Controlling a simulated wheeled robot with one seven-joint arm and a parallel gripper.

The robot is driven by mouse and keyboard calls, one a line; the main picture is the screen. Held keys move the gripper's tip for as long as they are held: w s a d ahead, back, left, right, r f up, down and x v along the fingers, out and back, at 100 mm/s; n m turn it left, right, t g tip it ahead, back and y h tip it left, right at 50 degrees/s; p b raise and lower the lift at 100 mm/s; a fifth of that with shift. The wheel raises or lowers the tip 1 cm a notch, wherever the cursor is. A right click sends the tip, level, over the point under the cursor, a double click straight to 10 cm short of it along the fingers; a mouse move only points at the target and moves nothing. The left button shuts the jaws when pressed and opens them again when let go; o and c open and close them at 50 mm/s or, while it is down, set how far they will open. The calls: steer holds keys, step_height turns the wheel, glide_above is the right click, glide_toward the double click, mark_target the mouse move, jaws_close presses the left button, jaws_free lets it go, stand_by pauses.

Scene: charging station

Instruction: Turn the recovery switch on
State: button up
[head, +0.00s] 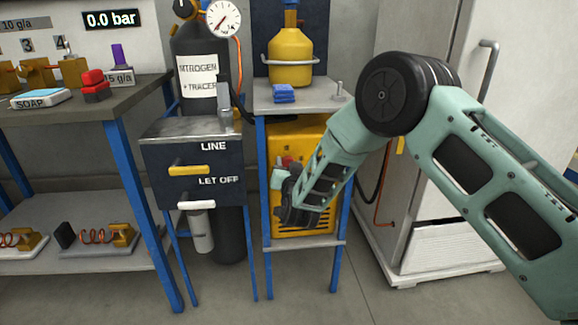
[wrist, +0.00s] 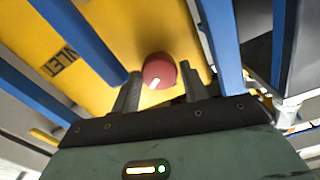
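The yellow machine (head: 318,150) stands on the lower shelf of the blue-legged stand, partly hidden by my arm. Its yellow face (wrist: 110,40) fills much of the wrist view, with the lettering "INLET" on it. A round red knob (wrist: 158,71) with a white mark sits on this face; red also shows beside my gripper in the head view (head: 287,160). My gripper (wrist: 160,88) is open, its two dark fingers apart. The knob appears between and beyond the fingertips; I cannot tell whether they touch it. No part is clearly readable as the recovery switch.
Blue stand legs (wrist: 80,35) flank the machine closely. A dark panel (head: 160,185) with LINE and LET OFF levers stands to the left. A white cabinet (head: 440,200) is to the right.

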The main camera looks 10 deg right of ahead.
steer(key=shift+o, duration=0.9)
steer(key=shift+s, duration=0.25)
steer(key=s+p, duration=0.2)
steer(key=s, duration=1.5)
steer(key=shift+p, duration=0.4)
